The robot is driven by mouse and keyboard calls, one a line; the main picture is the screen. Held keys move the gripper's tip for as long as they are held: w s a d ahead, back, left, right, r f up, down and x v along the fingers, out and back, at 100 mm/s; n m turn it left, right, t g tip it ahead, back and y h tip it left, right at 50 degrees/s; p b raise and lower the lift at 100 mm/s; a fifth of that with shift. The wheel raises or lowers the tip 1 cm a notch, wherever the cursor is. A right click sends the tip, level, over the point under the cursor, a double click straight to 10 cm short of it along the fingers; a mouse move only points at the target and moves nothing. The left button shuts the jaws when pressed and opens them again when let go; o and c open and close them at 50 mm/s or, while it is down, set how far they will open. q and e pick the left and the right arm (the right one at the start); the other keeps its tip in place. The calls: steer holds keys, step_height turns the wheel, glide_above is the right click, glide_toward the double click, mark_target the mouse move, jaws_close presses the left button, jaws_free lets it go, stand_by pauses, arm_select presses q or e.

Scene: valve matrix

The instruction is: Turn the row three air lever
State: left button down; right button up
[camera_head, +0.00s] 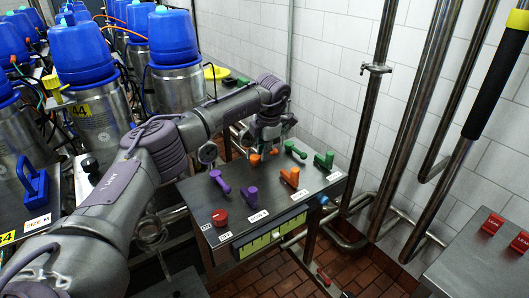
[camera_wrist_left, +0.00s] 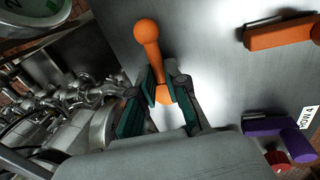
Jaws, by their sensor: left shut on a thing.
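An orange ball-ended lever (camera_head: 254,159) sits on the back row of the grey metal panel (camera_head: 262,190). In the left wrist view the lever (camera_wrist_left: 147,38) points up and slightly left from its pivot. My left gripper (camera_head: 265,144) reaches down over it. In the left wrist view, the teal fingers of my left gripper (camera_wrist_left: 163,84) are closed around the lever near its base; its ball end is free. The gripper partly hides the lever in the head view. I cannot read which row this lever belongs to. My right gripper is out of view.
Nearby are a purple ball lever (camera_head: 219,181), a green ball lever (camera_head: 295,150), and purple (camera_head: 249,198), orange (camera_head: 289,177) and green (camera_head: 324,161) block levers. A red knob (camera_head: 220,217) is at the front corner. Pipes (camera_head: 374,100) stand right; blue-topped canisters (camera_head: 172,38) stand left.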

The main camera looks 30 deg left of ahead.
arm_select(q)
steer(key=shift+a+n, duration=0.2)
steer(key=shift+n, duration=0.2)
steer(key=c, duration=1.2)
jaws_free()
steer(key=shift+s, duration=0.1)
